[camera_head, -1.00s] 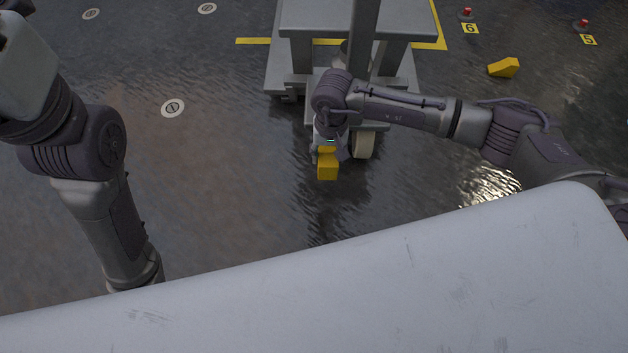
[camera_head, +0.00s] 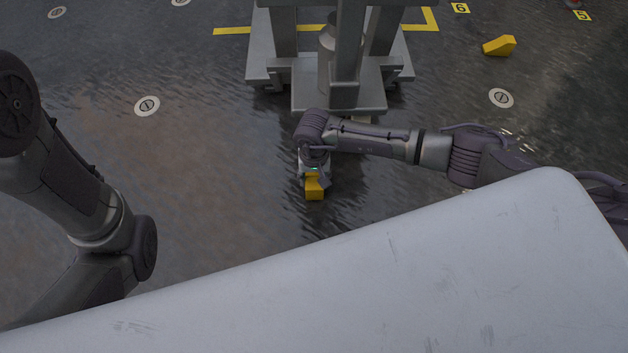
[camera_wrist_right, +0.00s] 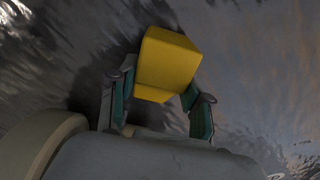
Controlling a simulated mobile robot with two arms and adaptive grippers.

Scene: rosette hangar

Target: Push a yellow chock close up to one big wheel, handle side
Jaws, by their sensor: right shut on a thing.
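A yellow chock (camera_head: 314,190) is held in my right gripper (camera_head: 315,177), in front of the grey wheeled stand (camera_head: 340,95). In the right wrist view the chock (camera_wrist_right: 172,58) sits between the two fingers of the gripper (camera_wrist_right: 160,92). The chock is clear of the stand in the head view. A small pale part, perhaps a wheel (camera_head: 360,119), shows at the stand's near edge, mostly hidden by my right arm. No big wheel shows clearly. My left arm shows at the left, but its gripper is out of view.
A second yellow chock (camera_head: 499,46) lies on the wet dark floor at the right. Yellow floor lines (camera_head: 232,30) run behind the stand. Number plates (camera_head: 460,8) and round floor discs (camera_head: 147,106) lie around. The floor left of the stand is open.

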